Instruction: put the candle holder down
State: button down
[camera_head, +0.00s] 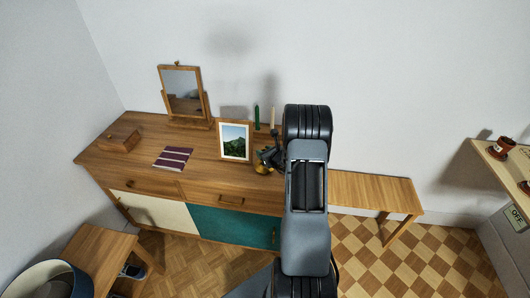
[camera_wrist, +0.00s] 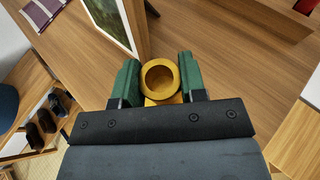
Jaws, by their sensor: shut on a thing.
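The candle holder is a brass-yellow piece with a round, ring-like cup (camera_wrist: 160,94) seen from above in the wrist view. My gripper (camera_wrist: 158,66) is shut on it, with one green-padded finger on each side. In the head view the holder (camera_head: 262,168) shows low beside my dark gripper (camera_head: 268,158), over the right part of the wooden sideboard (camera_head: 205,180). My arm and gripper hide part of it. I cannot tell whether its base touches the sideboard top.
A framed landscape picture (camera_head: 234,142) stands close left of the gripper. A green candle (camera_head: 257,118) and a pale candle (camera_head: 273,118) rise behind. A mirror (camera_head: 183,92), striped purple item (camera_head: 172,158) and wooden box (camera_head: 120,140) are further left. A lower bench (camera_head: 375,190) is right.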

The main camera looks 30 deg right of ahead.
jog(key=shift+f, duration=0.25)
jog(key=shift+f, duration=0.15)
jog(key=c, duration=0.7)
grip_release()
